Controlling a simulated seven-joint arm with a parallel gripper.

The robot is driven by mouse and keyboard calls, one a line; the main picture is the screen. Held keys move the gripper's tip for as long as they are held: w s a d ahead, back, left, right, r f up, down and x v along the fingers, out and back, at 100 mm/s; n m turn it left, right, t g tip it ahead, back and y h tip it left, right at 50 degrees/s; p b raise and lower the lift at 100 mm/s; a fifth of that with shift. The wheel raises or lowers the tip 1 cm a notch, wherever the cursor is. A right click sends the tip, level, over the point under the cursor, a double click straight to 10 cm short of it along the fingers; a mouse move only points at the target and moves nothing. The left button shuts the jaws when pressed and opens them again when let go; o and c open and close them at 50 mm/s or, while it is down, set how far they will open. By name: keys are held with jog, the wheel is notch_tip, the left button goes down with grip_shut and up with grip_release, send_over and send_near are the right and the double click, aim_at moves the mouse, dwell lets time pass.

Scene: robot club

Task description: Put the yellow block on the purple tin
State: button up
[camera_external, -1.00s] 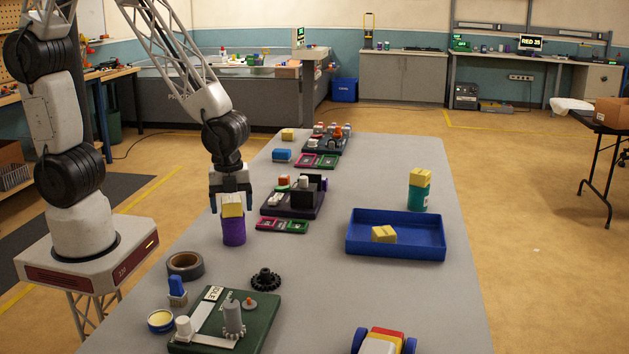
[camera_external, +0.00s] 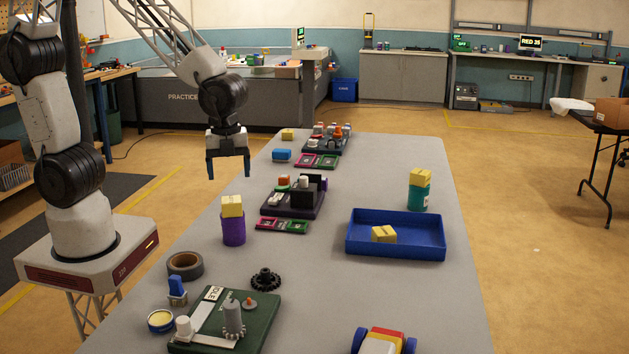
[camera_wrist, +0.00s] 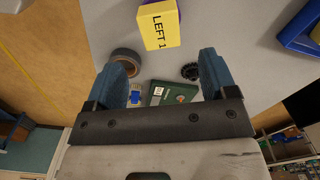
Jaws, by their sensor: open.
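A yellow block (camera_external: 232,206) rests on top of the purple tin (camera_external: 233,230), which stands on the grey table. The block looks slightly turned on the tin. Other yellow blocks sit on a green tin (camera_external: 417,198), in the blue tray (camera_external: 394,251) and at the table's far left (camera_external: 287,135).
A grey tape roll (camera_external: 185,265), a black gear (camera_external: 265,279) and a green board (camera_external: 212,340) lie nearer the camera. A dark board with parts (camera_external: 305,207) stands right of the purple tin. The table between the tin and the blue tray is mostly clear.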

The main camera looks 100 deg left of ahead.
aim_at(229, 199)
jog(key=shift+r, duration=1.75)
jog(key=s+r+n+t, duration=0.1)
jog(key=s+r+n, duration=0.5)
jog(key=s, duration=0.4)
jog(key=s+r+n+t, duration=0.1)
jog(key=s+r+n, duration=0.5)
jog(key=s, duration=0.4)
jog(key=shift+a+r+n+t, duration=0.3)
jog(key=shift+r+n, duration=0.1)
jog(key=shift+n, duration=0.3)
